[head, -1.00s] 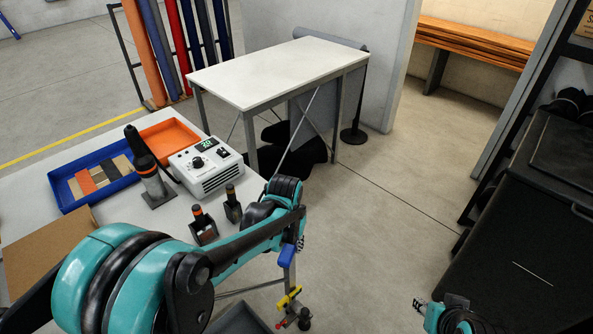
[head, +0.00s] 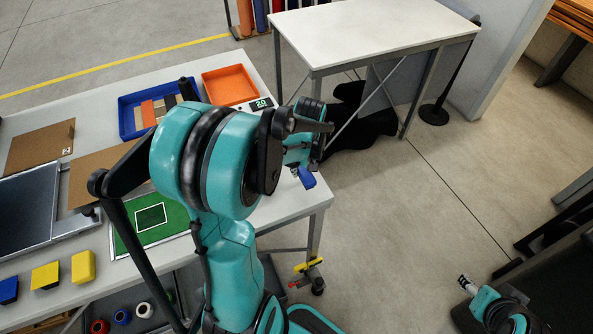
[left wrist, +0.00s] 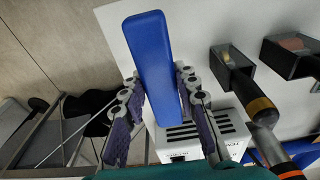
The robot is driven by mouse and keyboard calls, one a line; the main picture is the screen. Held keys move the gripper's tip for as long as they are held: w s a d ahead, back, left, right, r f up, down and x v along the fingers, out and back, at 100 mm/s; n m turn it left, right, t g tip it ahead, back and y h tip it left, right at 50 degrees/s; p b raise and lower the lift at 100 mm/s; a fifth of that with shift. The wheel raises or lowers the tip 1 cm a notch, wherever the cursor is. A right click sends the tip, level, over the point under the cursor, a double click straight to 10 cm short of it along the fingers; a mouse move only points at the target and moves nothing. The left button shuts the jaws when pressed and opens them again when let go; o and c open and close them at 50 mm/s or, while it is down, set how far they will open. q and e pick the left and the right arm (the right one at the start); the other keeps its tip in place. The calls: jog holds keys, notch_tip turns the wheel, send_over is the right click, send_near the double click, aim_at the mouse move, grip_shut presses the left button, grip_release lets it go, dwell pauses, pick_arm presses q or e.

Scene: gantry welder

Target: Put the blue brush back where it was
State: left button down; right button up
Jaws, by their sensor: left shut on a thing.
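My left gripper (left wrist: 158,105) is shut on the blue brush (left wrist: 155,60), seen in the left wrist view as a long blue block between the two fingers. In the head view, the left gripper (head: 301,168) is at the right edge of the white worktable, mostly hidden by my arm, and the end of the brush (head: 307,178) shows below it. I cannot tell any bristles. A green mat with a white outlined rectangle (head: 152,216) lies on the worktable, partly behind my arm. My right gripper (head: 466,284) is at the lower right, far from the brush, too small to read.
The worktable (head: 100,88) carries a blue tray (head: 129,120), an orange tray (head: 229,85), brown boards and a white box (left wrist: 228,128). Yellow blocks (head: 83,266) sit at its front edge. A second table (head: 375,30) stands behind.

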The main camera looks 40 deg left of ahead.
pick_arm(q)
jog(key=w+a+f, duration=0.1)
jog(key=a+f, duration=0.1)
jog(key=a, duration=0.1)
jog(key=w+a+f, duration=0.1)
jog(key=shift+w+a+b, duration=0.15)
jog(key=shift+w+b, duration=0.15)
jog(key=shift+b, duration=0.1)
jog(key=shift+f+b, duration=0.6)
jog(key=shift+f, duration=1.45)
jog(key=shift+f, duration=0.1)
jog(key=c, duration=1.2)
grip_release()
jog(key=shift+o, duration=0.2)
